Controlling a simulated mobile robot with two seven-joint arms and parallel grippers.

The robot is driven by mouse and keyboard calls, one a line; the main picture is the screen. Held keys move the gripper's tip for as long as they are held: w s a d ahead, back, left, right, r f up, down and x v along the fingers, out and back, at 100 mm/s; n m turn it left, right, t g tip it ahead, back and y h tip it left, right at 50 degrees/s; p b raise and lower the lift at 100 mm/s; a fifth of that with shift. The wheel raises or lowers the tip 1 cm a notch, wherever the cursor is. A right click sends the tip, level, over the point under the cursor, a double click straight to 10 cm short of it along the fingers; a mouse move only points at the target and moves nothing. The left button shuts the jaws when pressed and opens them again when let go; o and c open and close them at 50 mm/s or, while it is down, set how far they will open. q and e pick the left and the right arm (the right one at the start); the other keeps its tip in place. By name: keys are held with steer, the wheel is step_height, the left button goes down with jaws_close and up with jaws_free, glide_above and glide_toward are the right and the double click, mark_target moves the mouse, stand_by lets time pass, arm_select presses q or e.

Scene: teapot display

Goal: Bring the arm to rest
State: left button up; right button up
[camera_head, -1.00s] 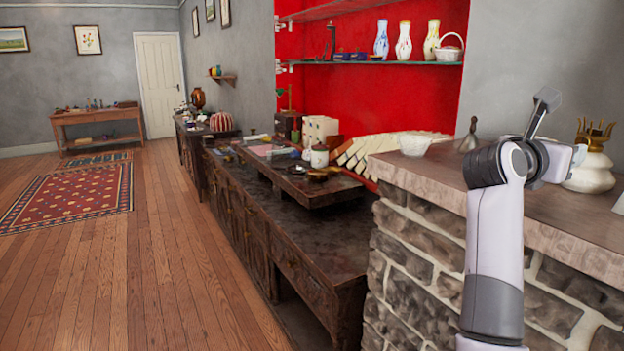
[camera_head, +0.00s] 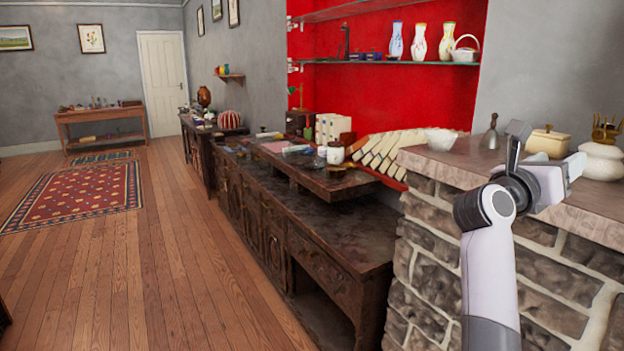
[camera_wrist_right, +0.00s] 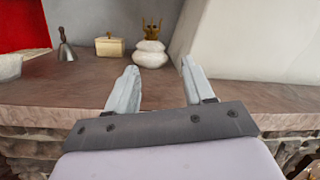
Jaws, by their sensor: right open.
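My right arm rises from the bottom right of the head view, in front of the stone-faced counter (camera_head: 470,257). Its forearm stands nearly upright and the wrist bends to the right. My right gripper (camera_head: 578,165) is at about the height of the counter top. In the right wrist view the gripper (camera_wrist_right: 159,78) has its two fingers apart with nothing between them. The fingers point across the counter top towards a white pot with a gold crown-like top (camera_wrist_right: 150,52), which is clear of them. My left gripper is not in view.
A white bowl (camera_head: 440,139), a grey bell (camera_head: 490,134) and a cream lidded box (camera_head: 548,142) stand on the counter. A dark wooden cabinet (camera_head: 310,257) runs along the wall. The wooden floor (camera_head: 170,270) at left is open, with a red rug (camera_head: 80,193).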

steer(key=s+a+f+m+t+y, duration=0.2)
steer(key=a+f+m+t+y, duration=0.3)
steer(key=f+m, duration=0.55)
steer(key=s+a+f+m+t+y, duration=0.25)
steer(key=a+f+m+y, duration=0.45)
steer(key=m, duration=0.6)
steer(key=s+a+f+m+t+y, duration=0.1)
steer(key=a+f+m+t+y, duration=0.45)
steer(key=f+m, duration=0.6)
steer(key=s+a+f+n+g+y, duration=0.3)
steer(key=s+f+n+g, duration=0.7)
steer(key=s+f, duration=1)
steer(key=shift+s+a+f+n+g, duration=0.25)
steer(key=shift+a+f+n+g, duration=0.25)
steer(key=shift+f+n, duration=0.3)
steer(key=shift+c, duration=0.9)
